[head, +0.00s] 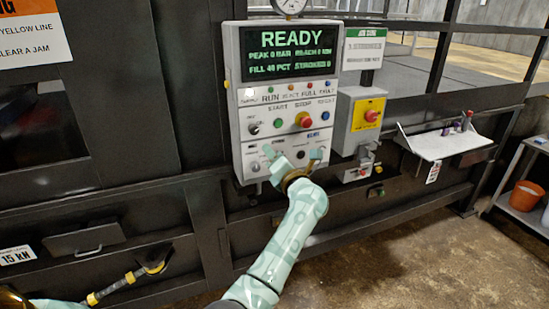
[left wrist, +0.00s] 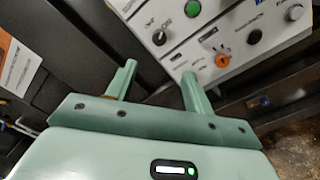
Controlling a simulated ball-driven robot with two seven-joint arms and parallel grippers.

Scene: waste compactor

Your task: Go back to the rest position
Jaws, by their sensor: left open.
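My left gripper (head: 294,158) is in front of the lower part of the grey control panel (head: 246,130). Its two fingers are spread, with nothing between them. In the left wrist view the open fingers (left wrist: 158,72) point toward the panel's lower edge. Whether the fingers touch the panel cannot be told. The panel's display (head: 290,52) reads READY, with fill at 40 PCT and strokes 0. My right gripper is not in view.
A white shelf (head: 445,143) holds small items farther right. A cart with an orange bucket (head: 525,195) stands at the right edge. A yellow-black handle (head: 125,280) is low left. Floor at lower right is clear.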

